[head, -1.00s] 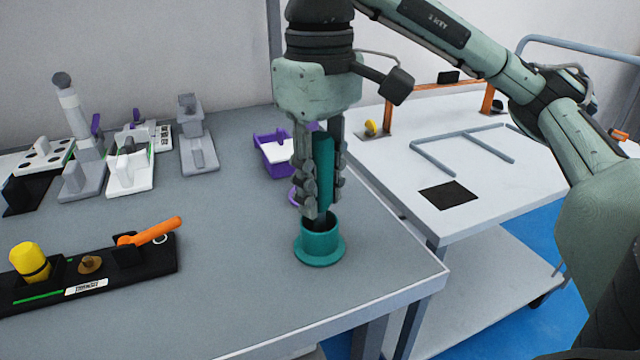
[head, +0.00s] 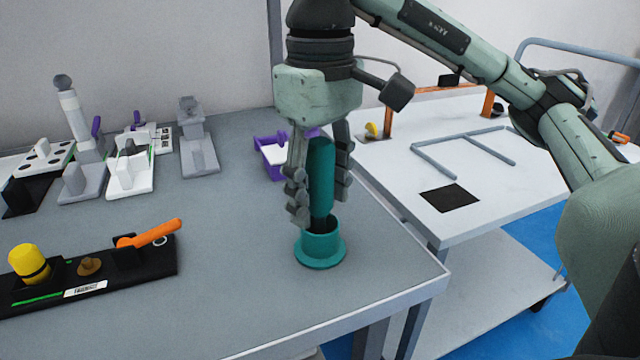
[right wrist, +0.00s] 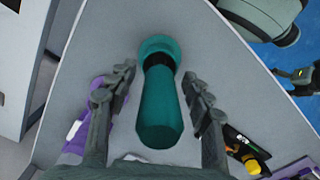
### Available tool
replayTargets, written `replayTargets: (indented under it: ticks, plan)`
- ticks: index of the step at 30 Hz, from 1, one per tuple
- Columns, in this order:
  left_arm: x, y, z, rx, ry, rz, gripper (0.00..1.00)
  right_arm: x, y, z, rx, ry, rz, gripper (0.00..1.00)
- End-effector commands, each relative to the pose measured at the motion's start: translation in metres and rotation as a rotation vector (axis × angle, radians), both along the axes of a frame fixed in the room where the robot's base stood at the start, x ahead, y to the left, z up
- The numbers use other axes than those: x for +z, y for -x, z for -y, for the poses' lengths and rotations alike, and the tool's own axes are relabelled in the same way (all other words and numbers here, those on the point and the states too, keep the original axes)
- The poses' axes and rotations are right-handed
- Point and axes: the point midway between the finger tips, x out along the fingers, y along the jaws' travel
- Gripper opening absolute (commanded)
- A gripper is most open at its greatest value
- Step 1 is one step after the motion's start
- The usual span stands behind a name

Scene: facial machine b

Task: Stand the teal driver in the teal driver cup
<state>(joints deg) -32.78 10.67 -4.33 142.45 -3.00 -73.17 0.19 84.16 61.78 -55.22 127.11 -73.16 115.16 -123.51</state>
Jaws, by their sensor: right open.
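The teal driver (head: 321,178) stands upright with its lower end inside the teal driver cup (head: 320,249) near the table's front right corner. Its teal handle sticks up above the cup. My right gripper (head: 320,200) is open, its fingers on either side of the handle. In the right wrist view the driver (right wrist: 159,108) lies between the open fingers of the gripper (right wrist: 158,88), with gaps on both sides, and the cup (right wrist: 157,44) shows beyond it. The driver's tip is hidden in the cup. My left gripper is not in view.
A purple bin (head: 272,158) stands behind the gripper. A black fixture (head: 110,265) with a yellow knob and an orange lever lies at the left front. Grey and white fixtures (head: 130,165) stand at the back left. A white side table (head: 400,190) is on the right.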

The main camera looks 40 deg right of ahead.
Motion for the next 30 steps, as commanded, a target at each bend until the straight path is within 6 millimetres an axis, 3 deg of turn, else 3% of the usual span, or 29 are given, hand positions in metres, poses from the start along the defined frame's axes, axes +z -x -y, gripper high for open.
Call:
replayTargets:
  ticks: [8, 24, 30]
  plan:
    - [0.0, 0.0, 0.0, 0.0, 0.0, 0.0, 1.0, 0.014, -0.001, 0.0, -0.001, 0.0, 0.004, 0.51]
    - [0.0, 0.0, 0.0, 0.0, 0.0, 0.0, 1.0, 0.095, 0.0, 0.0, -0.001, 0.0, 0.005, 0.51]
    - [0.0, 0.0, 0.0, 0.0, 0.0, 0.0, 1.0, 0.113, -0.001, 0.0, -0.001, 0.001, 0.002, 0.51]
